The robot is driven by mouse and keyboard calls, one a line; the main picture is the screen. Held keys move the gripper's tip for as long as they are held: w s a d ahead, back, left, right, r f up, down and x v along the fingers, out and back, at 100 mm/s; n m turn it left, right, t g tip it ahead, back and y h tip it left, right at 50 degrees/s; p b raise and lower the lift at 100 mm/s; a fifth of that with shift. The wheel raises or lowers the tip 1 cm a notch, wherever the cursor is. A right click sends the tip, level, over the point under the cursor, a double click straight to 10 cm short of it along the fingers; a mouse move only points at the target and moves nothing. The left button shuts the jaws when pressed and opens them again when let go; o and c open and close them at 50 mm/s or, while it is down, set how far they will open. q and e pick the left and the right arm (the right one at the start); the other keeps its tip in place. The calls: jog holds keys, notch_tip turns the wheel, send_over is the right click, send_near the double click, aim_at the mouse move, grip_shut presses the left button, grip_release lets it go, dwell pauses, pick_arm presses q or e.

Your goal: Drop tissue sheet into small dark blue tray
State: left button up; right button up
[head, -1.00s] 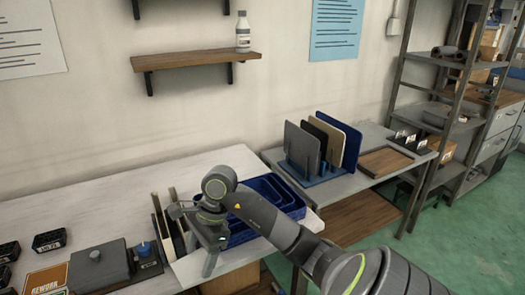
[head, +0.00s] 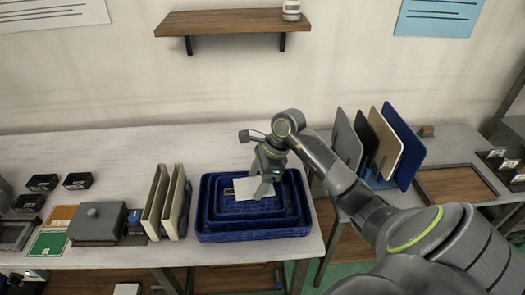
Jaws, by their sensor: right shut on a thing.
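My right gripper (head: 264,187) points down over a nest of dark blue trays and is shut on a pale tissue sheet (head: 248,189). The sheet sits over the middle of the nest; I cannot tell whether it touches a tray. The small dark blue tray (head: 255,215) is the innermost of the nest, and its back part is partly hidden by the sheet and gripper. The large outer dark blue tray (head: 253,236) rests on the white table. My left gripper is not in view.
Upright tan panels (head: 165,203) stand just left of the trays, beside a grey lidded box (head: 97,222). To the right, a rack of upright panels (head: 400,150) stands on a second table near my right arm. The white table (head: 120,155) is clear behind the trays.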

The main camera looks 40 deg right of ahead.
aim_at(259, 182)
jog(key=w+r+p, duration=0.1)
jog(key=d+r+m+p, duration=0.1)
jog(key=p, duration=0.1)
jog(key=shift+w+d, duration=0.2)
jog(key=shift+w, duration=0.2)
jog(key=shift+w+d+f+h+p, duration=0.1)
jog(key=shift+w+d+h+p, duration=0.05)
jog(key=shift+h+p, duration=0.15)
jog(key=shift+d+f, duration=0.15)
jog(key=shift+f, duration=0.4)
jog(key=shift+f+b, duration=1.3)
jog(key=shift+f, duration=1.25)
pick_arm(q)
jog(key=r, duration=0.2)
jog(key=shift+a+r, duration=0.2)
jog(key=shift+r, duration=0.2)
pick_arm(e)
jog(key=o, duration=1)
